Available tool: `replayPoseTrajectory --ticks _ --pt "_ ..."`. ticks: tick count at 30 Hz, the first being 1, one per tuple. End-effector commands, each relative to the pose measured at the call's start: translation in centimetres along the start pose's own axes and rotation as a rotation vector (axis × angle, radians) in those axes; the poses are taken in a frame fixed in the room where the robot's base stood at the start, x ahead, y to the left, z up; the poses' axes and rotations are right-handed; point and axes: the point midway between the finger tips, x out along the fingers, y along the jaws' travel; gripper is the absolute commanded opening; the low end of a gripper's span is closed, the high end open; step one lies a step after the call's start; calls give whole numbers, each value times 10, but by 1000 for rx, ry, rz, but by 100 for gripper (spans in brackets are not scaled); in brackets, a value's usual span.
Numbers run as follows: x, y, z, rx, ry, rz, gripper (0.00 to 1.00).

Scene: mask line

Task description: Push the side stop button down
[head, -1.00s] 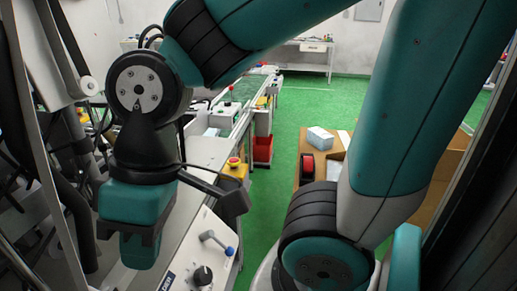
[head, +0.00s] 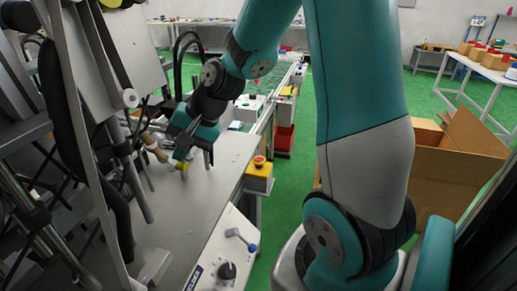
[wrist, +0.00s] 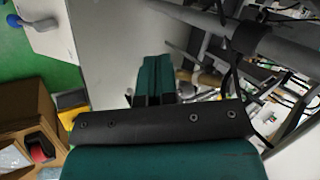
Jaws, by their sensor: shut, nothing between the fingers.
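The side stop button is a red mushroom button (head: 259,160) on a yellow box (head: 259,178), fixed at the right edge of the grey machine table. In the wrist view part of the yellow box (wrist: 72,104) shows at the left, and its red top cannot be made out. My gripper (head: 181,157) is over the table, to the left of the button and apart from it. Its teal fingers (wrist: 153,78) are together with nothing between them, pointing towards the machine parts.
Metal rods, hoses and fittings (head: 155,145) crowd the left, close to my gripper. A front panel (head: 225,255) carries a blue-tipped lever and a black knob. A cardboard box (head: 455,165) stands at the right. The table between gripper and button looks clear.

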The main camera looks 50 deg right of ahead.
Motion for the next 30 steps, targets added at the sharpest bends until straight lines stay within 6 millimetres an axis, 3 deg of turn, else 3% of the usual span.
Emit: replayPoseTrajectory --ticks 1,6,9,12,18,30 --pt "-11 13 -36 181 51 -29 0" --pt "-32 78 -128 715 219 -169 0" --pt "-45 119 -162 960 296 -251 0" --pt "-55 154 -182 1138 354 -321 0" --pt "-64 188 -198 1301 407 -394 0" --pt "-63 191 -199 1311 410 -398 0"
